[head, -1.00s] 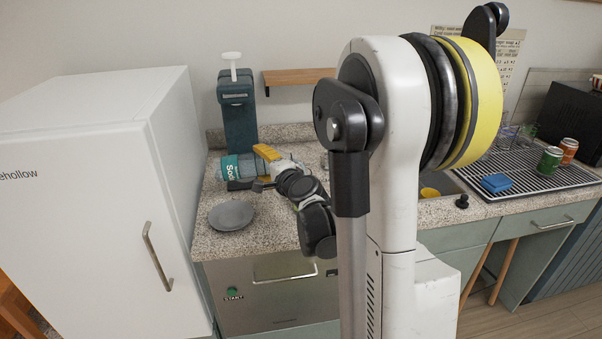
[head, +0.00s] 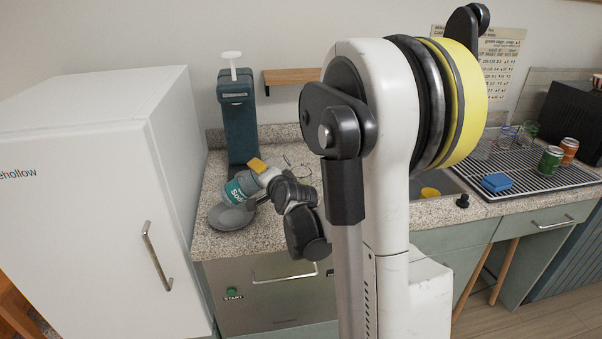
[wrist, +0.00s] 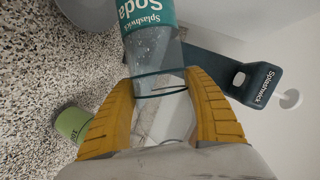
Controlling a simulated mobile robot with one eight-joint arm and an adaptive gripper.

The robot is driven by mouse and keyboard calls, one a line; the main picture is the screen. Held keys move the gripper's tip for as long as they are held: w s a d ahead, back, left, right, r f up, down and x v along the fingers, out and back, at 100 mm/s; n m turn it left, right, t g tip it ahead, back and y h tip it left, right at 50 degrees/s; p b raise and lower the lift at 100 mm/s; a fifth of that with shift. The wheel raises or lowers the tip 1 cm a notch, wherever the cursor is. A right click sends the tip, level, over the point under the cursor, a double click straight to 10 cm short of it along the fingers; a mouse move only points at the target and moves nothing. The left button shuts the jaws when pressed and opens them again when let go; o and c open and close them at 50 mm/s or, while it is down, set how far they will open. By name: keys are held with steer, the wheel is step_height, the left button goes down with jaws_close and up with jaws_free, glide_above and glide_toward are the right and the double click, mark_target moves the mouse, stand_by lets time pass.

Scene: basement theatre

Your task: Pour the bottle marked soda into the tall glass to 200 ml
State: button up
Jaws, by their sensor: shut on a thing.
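The soda bottle (head: 238,189), clear with a teal label reading Soda, is in my gripper (head: 256,173) over the left counter. It is tilted, its labelled end toward the lower left, just above or at a grey plate (head: 226,220); I cannot tell if they touch. In the wrist view the yellow fingers of my gripper (wrist: 160,84) are shut around the clear part of the bottle (wrist: 147,38). Faint clear outlines (head: 301,168) show right of my gripper; I cannot tell whether they are the tall glass. My arm hides part of the counter.
A teal Splashwick dispenser (head: 238,115) stands behind the bottle, and a white fridge (head: 90,200) to the left. A green cylinder (wrist: 72,123) shows in the wrist view. At right, a drying rack (head: 535,172) holds cans, a blue sponge (head: 496,182) and clear glasses.

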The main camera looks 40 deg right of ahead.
mark_target(266, 164)
steer(key=shift+s+d+r+n+g+h+p, duration=0.3)
steer(key=shift+d+n+g+h+p, duration=0.15)
steer(key=shift+n, duration=0.55)
steer(key=r+p, duration=0.1)
steer(key=r+n+p, duration=0.1)
steer(key=r, duration=0.1)
steer(key=shift+d+g+h, duration=0.2)
steer(key=shift+g+h, duration=0.05)
steer(key=shift+a+n, duration=0.1)
steer(key=shift+n, duration=0.2)
steer(key=shift+a+n+g+h, duration=0.1)
steer(key=shift+n+g+h, duration=0.2)
steer(key=shift+h, duration=0.1)
steer(key=shift+w+a+f+n+g+h+b, duration=0.1)
steer(key=shift+f+n+g+h+b, duration=0.25)
steer(key=shift+f+n+b, duration=0.4)
steer(key=shift+r+n+h, duration=0.1)
steer(key=shift+n+h, duration=0.25)
steer(key=shift+h, duration=0.1)
steer(key=shift+n+g+h+b, duration=0.35)
steer(key=shift+n+h, duration=0.15)
steer(key=shift+n, duration=0.3)
